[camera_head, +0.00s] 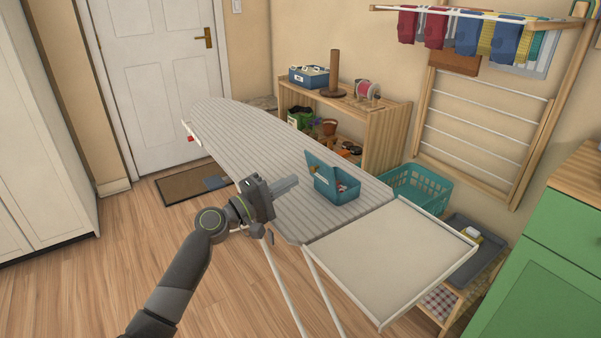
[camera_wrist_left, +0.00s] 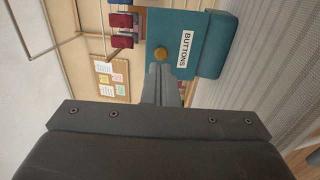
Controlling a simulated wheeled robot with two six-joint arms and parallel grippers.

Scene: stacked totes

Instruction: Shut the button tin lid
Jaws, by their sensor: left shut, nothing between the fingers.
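The button tin (camera_head: 343,195) is a teal box standing on the striped ironing board, with small coloured contents showing inside. Its teal lid (camera_head: 319,173) stands open, raised on the tin's left side. In the left wrist view, turned sideways, the lid (camera_wrist_left: 185,35) shows a white BUTTONS label (camera_wrist_left: 185,49) and a round brass knob (camera_wrist_left: 160,54). The tin body (camera_wrist_left: 222,45) is to its right. My left gripper (camera_head: 293,183) is shut and empty, just left of the lid. Its fingers (camera_wrist_left: 164,80) point towards the lid; contact cannot be told. My right gripper is out of view.
The ironing board (camera_head: 235,135) is bare behind the tin. A pale flat panel (camera_head: 390,255) adjoins its near end. A teal basket (camera_head: 415,187) and wooden shelf (camera_head: 392,135) stand beyond it. A drying rack (camera_head: 485,13) with clothes hangs at upper right.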

